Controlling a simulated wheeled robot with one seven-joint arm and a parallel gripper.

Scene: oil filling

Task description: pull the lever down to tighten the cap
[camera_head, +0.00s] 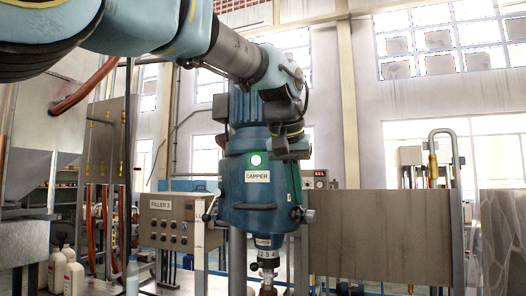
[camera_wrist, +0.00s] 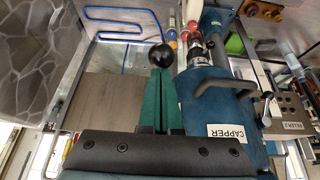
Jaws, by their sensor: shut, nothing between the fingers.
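The teal capper (camera_head: 258,200) stands in the middle of the head view, and its labelled side also shows in the wrist view (camera_wrist: 222,112). A lever with a black ball knob (camera_wrist: 157,56) shows just beyond my fingertips in the wrist view. A dark knob (camera_head: 308,216) is at the capper's right side in the head view. My gripper (camera_wrist: 159,74) has its green fingers shut and empty, with their tips close to the ball; I cannot tell whether they touch it. In the head view, my gripper (camera_head: 297,203) points down along the capper's right side. The cap is not clearly visible under the chuck (camera_head: 267,264).
A second handle with a dark knob (camera_head: 207,217) sticks out at the capper's left. The filler control panel (camera_head: 168,222) is further left, near white bottles (camera_head: 73,277). A brown panel (camera_head: 380,236) stands to the right.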

